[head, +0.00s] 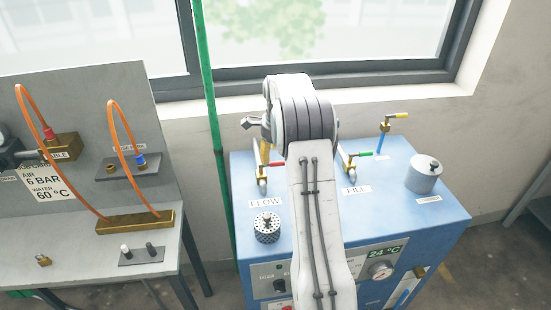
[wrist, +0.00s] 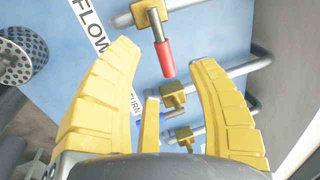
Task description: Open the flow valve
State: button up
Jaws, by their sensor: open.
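The flow valve (wrist: 148,12) shows at the top of the wrist view as a brass body on a grey pipe. Its red handle (wrist: 164,60) points across that pipe. The FLOW label (wrist: 88,22) lies to its left and shows in the head view (head: 265,203). My gripper (wrist: 160,56) is open and empty, with yellow fingers on either side of the red handle in the picture. I cannot tell how far the handle is beyond the fingertips. A second brass valve (wrist: 172,95) shows between the fingers.
The blue machine (head: 440,212) carries a valve by the FILL label (head: 356,189), a yellow-handled valve (head: 397,115), a grey cylinder (head: 424,180) and a perforated cap (head: 266,228). A green pole (head: 212,130) stands left of it. A grey bench (head: 60,225) is farther left.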

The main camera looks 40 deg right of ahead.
aim_at(275, 165)
jog(key=shift+w+f+p, duration=0.15)
jog(key=shift+f+p, duration=0.6)
jog(key=shift+p, duration=0.3)
jog(key=shift+w+d+f+p, duration=0.1)
jog(key=shift+w+f+p, duration=0.05)
jog(key=shift+f, duration=0.6)
jog(key=shift+w+d+f+p, duration=0.1)
jog(key=shift+f+p, duration=0.05)
jog(key=shift+f, duration=0.6)
jog(key=c, duration=1)
grip_shut()
jog(key=shift+a, duration=0.1)
